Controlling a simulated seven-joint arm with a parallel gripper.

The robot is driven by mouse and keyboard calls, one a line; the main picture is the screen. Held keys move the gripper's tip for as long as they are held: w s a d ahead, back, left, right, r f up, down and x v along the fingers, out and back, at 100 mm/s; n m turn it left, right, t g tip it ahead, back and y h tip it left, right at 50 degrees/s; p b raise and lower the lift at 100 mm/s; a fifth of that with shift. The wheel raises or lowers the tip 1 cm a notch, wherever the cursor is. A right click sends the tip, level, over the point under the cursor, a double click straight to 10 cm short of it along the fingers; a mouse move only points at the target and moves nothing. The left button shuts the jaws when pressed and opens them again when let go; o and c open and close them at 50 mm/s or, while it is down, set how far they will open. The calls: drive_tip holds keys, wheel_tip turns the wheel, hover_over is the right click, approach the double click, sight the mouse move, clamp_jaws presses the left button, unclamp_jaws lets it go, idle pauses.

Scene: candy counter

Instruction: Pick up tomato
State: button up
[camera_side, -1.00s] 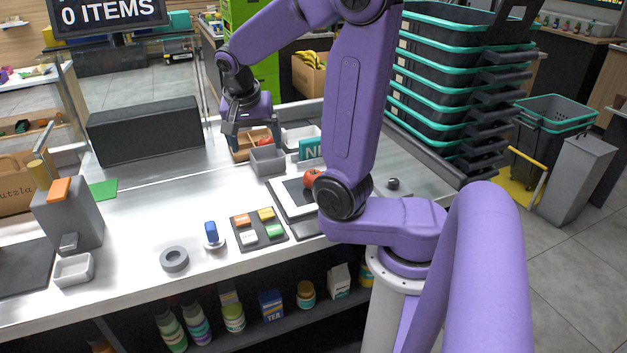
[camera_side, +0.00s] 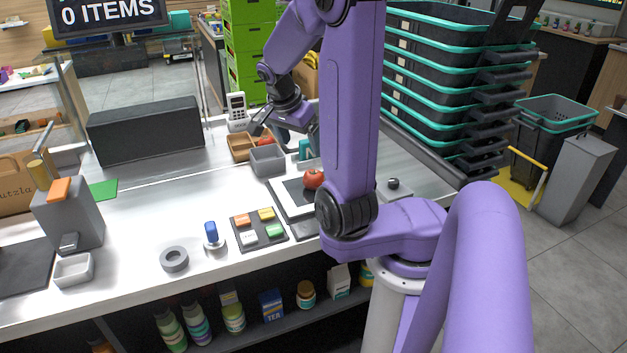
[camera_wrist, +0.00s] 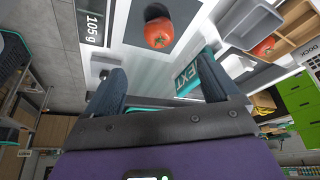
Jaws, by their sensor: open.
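A red tomato (camera_side: 313,179) sits on the dark plate of a white scale (camera_side: 284,205); in the wrist view this tomato (camera_wrist: 158,33) is beyond my fingers, near the top. A second red tomato (camera_side: 265,141) is in the wooden tray (camera_side: 239,151) at the back of the counter; it also shows in the wrist view (camera_wrist: 264,47) at the upper right. My gripper (camera_wrist: 163,68) is open with nothing between its fingers. In the side view it hangs above the back of the counter, near the tray, behind and left of the scale's tomato.
A grey bin (camera_side: 267,160) stands beside the wooden tray. A teal sign (camera_wrist: 188,77) stands close to my right finger in the wrist view. The scale's display (camera_wrist: 92,22) reads 105 g. A card reader (camera_side: 237,110) stands behind the tray.

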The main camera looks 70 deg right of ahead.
sight(311, 174)
drive_tip(key=x, duration=0.8)
drive_tip(key=shift+a+x, duration=0.1)
drive_tip(key=shift+x, duration=0.75)
drive_tip(key=shift+a+x, duration=0.15)
drive_tip(key=shift+x, duration=1.7)
